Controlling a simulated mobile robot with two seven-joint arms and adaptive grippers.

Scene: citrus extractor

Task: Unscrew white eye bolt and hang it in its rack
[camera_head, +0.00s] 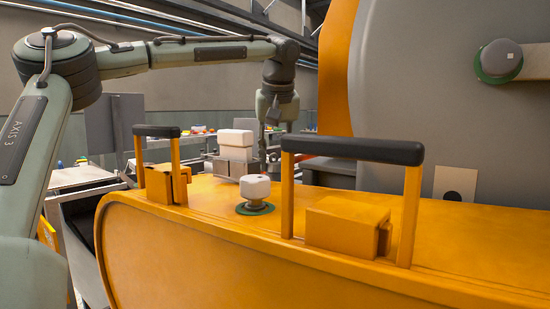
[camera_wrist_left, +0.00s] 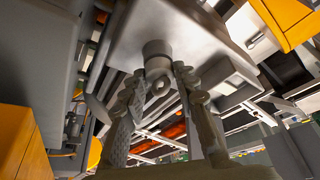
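In the left wrist view, a pale grey-white eye bolt (camera_wrist_left: 159,87) sticks out of a round collar (camera_wrist_left: 156,50) on a light grey metal part (camera_wrist_left: 190,25). Its ring faces the camera. My left gripper (camera_wrist_left: 158,76) is open, with one finger on each side of the ring. A gap shows between the ring and each finger. The eye bolt cannot be made out there. No rack can be identified for certain. My right gripper is not in view.
An orange machine housing (camera_head: 200,245) fills the front, with two black-topped handles (camera_head: 352,149) (camera_head: 156,131) standing up. A white knob (camera_head: 255,188) on a green base and a white block (camera_head: 236,140) are between them. A large grey drum (camera_head: 430,80) stands at right.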

